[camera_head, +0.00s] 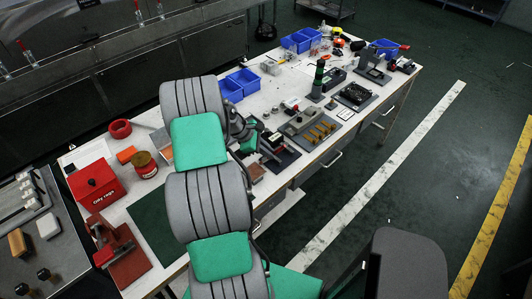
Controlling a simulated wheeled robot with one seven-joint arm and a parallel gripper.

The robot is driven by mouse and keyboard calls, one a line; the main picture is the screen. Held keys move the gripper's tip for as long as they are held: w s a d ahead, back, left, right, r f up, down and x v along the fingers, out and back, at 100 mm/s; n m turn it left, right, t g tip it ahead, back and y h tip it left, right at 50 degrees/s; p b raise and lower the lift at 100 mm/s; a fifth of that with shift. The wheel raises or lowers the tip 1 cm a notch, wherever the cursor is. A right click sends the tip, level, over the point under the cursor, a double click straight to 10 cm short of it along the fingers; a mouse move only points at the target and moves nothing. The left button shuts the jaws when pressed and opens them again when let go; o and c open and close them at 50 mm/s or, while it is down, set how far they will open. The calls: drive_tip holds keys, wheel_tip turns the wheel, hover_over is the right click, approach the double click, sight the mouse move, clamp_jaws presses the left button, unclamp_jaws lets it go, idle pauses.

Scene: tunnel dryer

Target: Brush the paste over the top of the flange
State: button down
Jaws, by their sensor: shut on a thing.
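My arm, grey with green panels, reaches up across the workbench and covers part of it. My gripper (246,136) shows small and dark, partly behind the arm, over the middle of the bench. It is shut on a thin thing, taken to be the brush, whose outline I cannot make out. A red tin with a brown top (146,165), perhaps the paste, stands left of the arm. I cannot tell the flange for sure among the dark metal parts close to my gripper. No paste can be made out on them.
A red box (92,182) and a red clamp-like tool (115,245) are at the left end of the bench. Blue bins (238,84) stand behind my arm. Fixtures and a tray of brass-coloured parts (316,131) fill the right side. A dark green mat (153,228) is bare.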

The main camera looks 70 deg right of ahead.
drive_tip(key=shift+r, duration=0.1)
drive_tip(key=shift+r+p, duration=0.65)
drive_tip(key=shift+r, duration=2.3)
drive_tip(key=shift+r, duration=1.5)
